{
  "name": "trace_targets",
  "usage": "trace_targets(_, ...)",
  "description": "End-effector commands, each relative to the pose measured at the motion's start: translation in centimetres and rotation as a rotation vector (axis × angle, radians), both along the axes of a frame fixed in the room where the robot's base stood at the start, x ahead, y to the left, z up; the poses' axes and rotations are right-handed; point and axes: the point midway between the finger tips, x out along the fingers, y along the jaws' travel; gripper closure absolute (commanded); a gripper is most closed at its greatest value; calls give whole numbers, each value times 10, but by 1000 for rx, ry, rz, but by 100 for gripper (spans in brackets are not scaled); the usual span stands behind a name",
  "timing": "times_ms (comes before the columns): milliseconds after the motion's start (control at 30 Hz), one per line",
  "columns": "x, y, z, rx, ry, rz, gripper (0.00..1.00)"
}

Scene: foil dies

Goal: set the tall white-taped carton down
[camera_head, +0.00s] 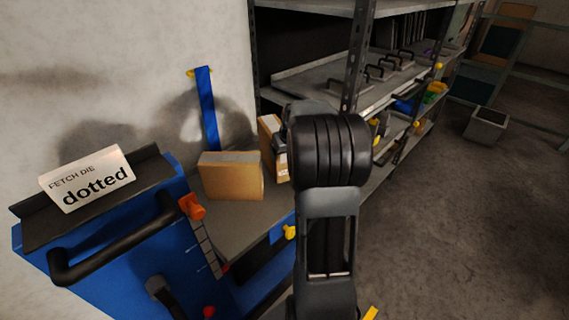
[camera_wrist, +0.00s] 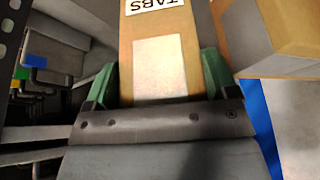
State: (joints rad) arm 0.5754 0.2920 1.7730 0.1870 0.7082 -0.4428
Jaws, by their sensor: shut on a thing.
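A tall brown carton (camera_wrist: 160,32) with a white label reading "TABS" and a pale patch is between the green fingers of my gripper (camera_wrist: 160,82) in the wrist view. The gripper is shut on it. In the head view the carton (camera_head: 268,142) stands roughly upright behind my arm, which hides much of it. My gripper (camera_head: 281,143) shows only in part there. Whether the carton's base touches the grey shelf top (camera_head: 232,232) is hidden.
A wider brown carton (camera_head: 230,180) sits on the grey top, close left of the held one; it also shows in the wrist view (camera_wrist: 285,35). A blue cart (camera_head: 120,270) with a "dotted" sign (camera_head: 87,178) stands at left. Metal racks (camera_head: 335,75) stand behind.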

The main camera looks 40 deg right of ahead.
Motion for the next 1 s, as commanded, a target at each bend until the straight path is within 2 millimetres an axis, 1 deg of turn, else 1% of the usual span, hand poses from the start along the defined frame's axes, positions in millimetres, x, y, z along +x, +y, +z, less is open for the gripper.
trace_targets(33, 0, 0, -10, 1, 1, 0, 65)
trace_targets(100, 0, 0, -20, 0, 0, -1, 65)
trace_targets(200, 0, 0, -32, 0, -1, -2, 65)
trace_targets(300, 0, 0, -38, 0, -2, -2, 65)
trace_targets(767, 0, -1, -43, -1, -3, -2, 65)
trace_targets(800, -1, 0, -44, 1, 2, -2, 17)
trace_targets(967, -1, 0, -44, 1, 2, -2, 1)
trace_targets(1000, -1, 0, -44, 1, 2, -2, 0)
